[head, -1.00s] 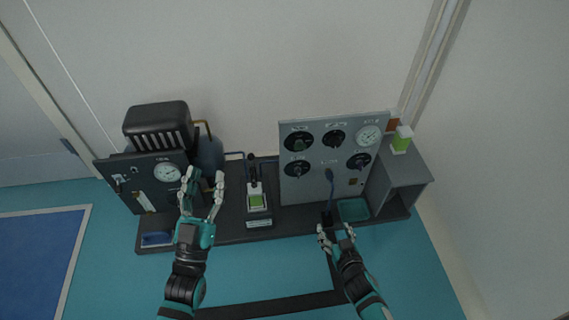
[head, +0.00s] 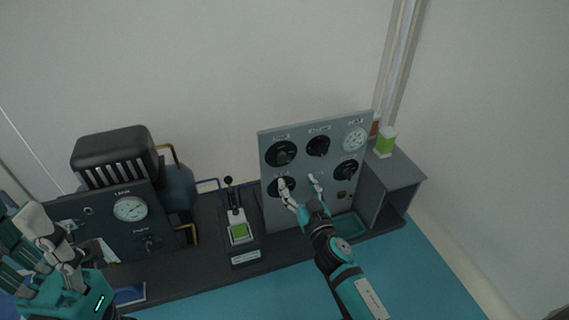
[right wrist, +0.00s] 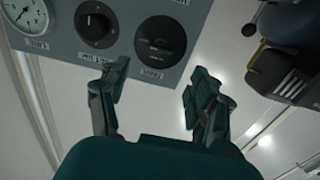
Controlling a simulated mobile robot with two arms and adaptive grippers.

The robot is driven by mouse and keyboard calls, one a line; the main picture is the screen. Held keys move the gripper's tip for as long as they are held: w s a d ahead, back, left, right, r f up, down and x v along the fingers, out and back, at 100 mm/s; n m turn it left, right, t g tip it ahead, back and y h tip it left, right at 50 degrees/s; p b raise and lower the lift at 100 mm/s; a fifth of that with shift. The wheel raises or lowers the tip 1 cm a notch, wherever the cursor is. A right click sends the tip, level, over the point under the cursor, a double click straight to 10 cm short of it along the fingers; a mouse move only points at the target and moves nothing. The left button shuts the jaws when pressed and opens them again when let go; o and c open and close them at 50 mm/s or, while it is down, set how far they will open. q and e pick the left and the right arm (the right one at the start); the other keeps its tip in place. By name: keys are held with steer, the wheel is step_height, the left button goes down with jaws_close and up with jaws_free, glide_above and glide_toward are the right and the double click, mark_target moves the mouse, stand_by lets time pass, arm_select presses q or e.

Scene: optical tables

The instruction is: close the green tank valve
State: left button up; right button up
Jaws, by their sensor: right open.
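The green tank valve is a round dark dial with a dark green handle (head: 281,153) at the top left of the grey panel (head: 300,212). In the right wrist view the valve (right wrist: 160,42) is at the panel's edge, beyond the fingertips, with its label beside it. My right gripper (head: 301,185) is open and empty in front of the lower part of the panel, below the valve in the head view. Its two fingers (right wrist: 155,88) are spread, apart from the valve. My left gripper (head: 52,248) is at the far left, its fingers spread and empty.
More black knobs (head: 318,146) and a white gauge (head: 355,139) share the panel. A black stand with a lever (head: 231,196) is left of it. A dark unit with a gauge (head: 130,209) stands further left. A grey box (head: 391,180) bearing a green-white container (head: 385,142) is at right.

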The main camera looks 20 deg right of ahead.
mark_target(285, 161)
steer(key=w+b, duration=0.2)
steer(key=w, duration=0.8)
steer(key=shift+w+a, duration=0.15)
steer(key=c, duration=1.2)
